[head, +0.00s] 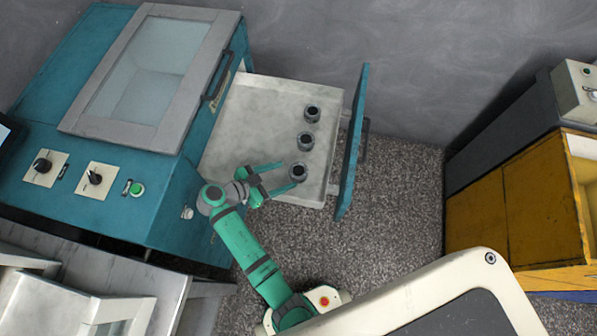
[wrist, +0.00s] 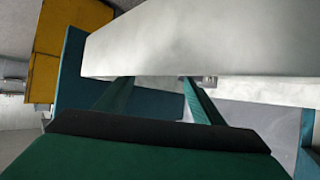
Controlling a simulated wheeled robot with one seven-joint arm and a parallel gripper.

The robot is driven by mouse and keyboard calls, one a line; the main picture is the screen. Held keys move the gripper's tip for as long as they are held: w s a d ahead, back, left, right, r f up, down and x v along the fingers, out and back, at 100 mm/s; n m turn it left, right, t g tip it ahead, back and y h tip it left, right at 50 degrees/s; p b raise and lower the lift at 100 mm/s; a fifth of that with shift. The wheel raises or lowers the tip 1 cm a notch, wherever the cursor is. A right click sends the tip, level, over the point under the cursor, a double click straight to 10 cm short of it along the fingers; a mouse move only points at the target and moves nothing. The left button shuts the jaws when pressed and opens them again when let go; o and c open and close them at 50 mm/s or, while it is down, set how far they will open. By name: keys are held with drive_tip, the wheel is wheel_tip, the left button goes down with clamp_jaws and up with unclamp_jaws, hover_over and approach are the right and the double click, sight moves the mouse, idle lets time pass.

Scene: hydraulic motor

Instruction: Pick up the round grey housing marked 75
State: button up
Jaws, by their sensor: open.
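Three round grey housings stand in a row in the open drawer (head: 245,110): a far one (head: 312,112), a middle one (head: 308,141) and a near one (head: 298,171). No 75 can be read on any of them at this size. My gripper (head: 286,177) is open, its two green fingers spread, at the drawer's near side and close to the near housing. I cannot tell whether a finger touches it. In the wrist view the fingers (wrist: 157,82) reach up to a pale panel, which hides their tips; no housing shows clearly there.
The teal machine (head: 150,125) with its grey-framed window stands left of the drawer. The drawer's teal front (head: 352,145) rises at its right. A yellow cabinet (head: 525,200) stands far right. Speckled floor (head: 400,200) between them is clear.

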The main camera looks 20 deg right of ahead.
sight(299, 170)
drive_tip(key=shift+x, duration=2.9)
drive_tip(key=shift+r, duration=0.1)
drive_tip(key=shift+c, duration=0.6)
drive_tip(key=c, duration=1)
